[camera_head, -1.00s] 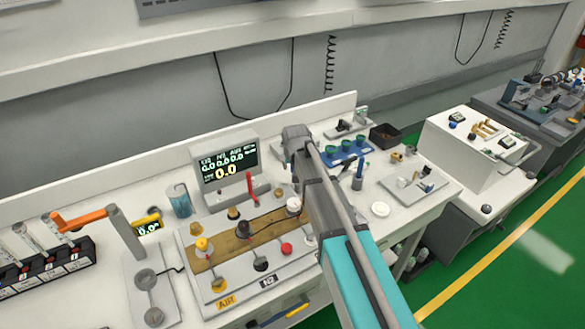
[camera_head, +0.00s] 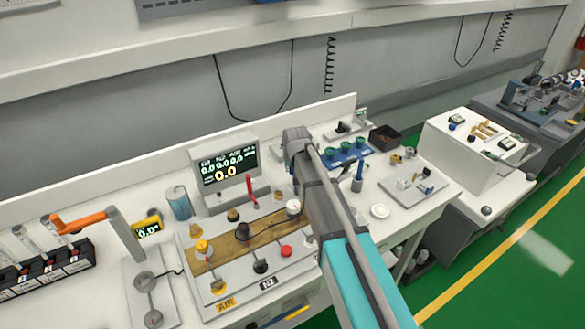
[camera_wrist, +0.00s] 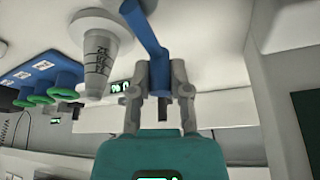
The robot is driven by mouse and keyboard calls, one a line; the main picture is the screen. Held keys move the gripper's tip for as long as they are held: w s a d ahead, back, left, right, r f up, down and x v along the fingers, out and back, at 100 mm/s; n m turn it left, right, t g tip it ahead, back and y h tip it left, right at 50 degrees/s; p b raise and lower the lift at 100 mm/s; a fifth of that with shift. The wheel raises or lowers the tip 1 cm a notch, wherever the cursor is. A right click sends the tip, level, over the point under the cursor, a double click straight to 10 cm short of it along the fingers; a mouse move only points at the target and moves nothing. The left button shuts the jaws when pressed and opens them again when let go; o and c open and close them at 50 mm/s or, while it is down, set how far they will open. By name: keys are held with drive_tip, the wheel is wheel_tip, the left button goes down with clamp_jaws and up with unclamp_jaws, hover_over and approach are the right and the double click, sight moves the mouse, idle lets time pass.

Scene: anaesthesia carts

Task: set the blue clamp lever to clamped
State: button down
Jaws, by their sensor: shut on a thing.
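The blue lever (camera_wrist: 147,32) runs down from the top of the wrist view, slanting right, and its end lies between the fingers of my gripper (camera_wrist: 160,72). The gripper is shut on this lever. In the head view a small blue upright part (camera_head: 357,184) stands just right of my forearm, with a dark slanted piece at its top. I cannot tell whether it is the same lever. My gripper is not clearly visible there, and the forearm covers part of the bench.
A blue rack with green cups (camera_head: 333,155) stands behind the forearm. A pale marked cylinder (camera_wrist: 97,62) is close to the left of the lever. A black bin (camera_head: 385,138), a white disc (camera_head: 380,211) and a grey plate (camera_head: 405,188) lie to the right.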

drive_tip(key=shift+s+a+n+y, duration=0.2)
drive_tip(key=shift+a+n+y, duration=0.1)
drive_tip(key=shift+n, duration=0.4)
drive_tip(key=c, duration=0.6)
unclamp_jaws()
drive_tip(key=shift+w+d+m, duration=0.1)
drive_tip(key=shift+d+m, duration=0.05)
drive_tip(key=shift+m, duration=0.15)
